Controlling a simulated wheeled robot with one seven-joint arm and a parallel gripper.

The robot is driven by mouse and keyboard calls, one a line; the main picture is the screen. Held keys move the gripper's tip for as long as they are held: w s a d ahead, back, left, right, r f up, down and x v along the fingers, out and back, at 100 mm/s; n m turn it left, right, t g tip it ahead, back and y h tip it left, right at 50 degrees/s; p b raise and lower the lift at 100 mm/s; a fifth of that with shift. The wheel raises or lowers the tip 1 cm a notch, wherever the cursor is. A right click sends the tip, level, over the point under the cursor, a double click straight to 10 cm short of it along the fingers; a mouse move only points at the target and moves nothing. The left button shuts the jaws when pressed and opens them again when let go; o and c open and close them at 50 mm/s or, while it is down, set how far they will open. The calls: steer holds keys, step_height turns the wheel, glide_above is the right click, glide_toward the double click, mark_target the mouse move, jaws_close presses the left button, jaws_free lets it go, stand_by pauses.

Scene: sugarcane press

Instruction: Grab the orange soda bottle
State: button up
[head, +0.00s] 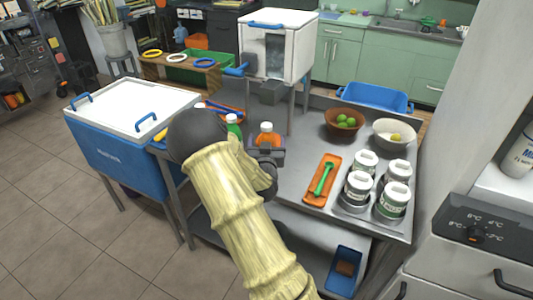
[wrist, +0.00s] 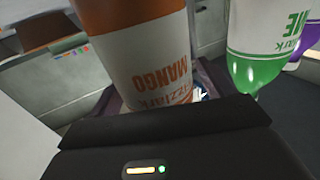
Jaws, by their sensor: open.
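The orange soda bottle (head: 266,134) stands upright on the metal table, just beyond my gripper (head: 266,157) in the head view. In the wrist view the bottle (wrist: 140,55) is very close, with an orange body and a white label reading MANGO upside down. The dark gripper body (wrist: 165,130) crosses the lower part of that view and hides one end of the bottle. My gripper is open; I cannot tell whether the bottle is between its fingers or touching them. The fingertips are not clearly visible.
A green bottle (wrist: 255,50) stands close beside the orange one, with a purple bottle (wrist: 309,50) partly in view. An orange tray (head: 322,180), several white-lidded cans (head: 358,187) and two bowls (head: 343,124) are to the right. A blue cooler (head: 120,152) is at left.

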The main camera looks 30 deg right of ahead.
steer(key=shift+r, duration=0.1)
steer(key=c, duration=1.4)
steer(key=shift+o, duration=0.2)
step_height(320, 180, up, 10)
steer(key=shift+p, duration=0.4)
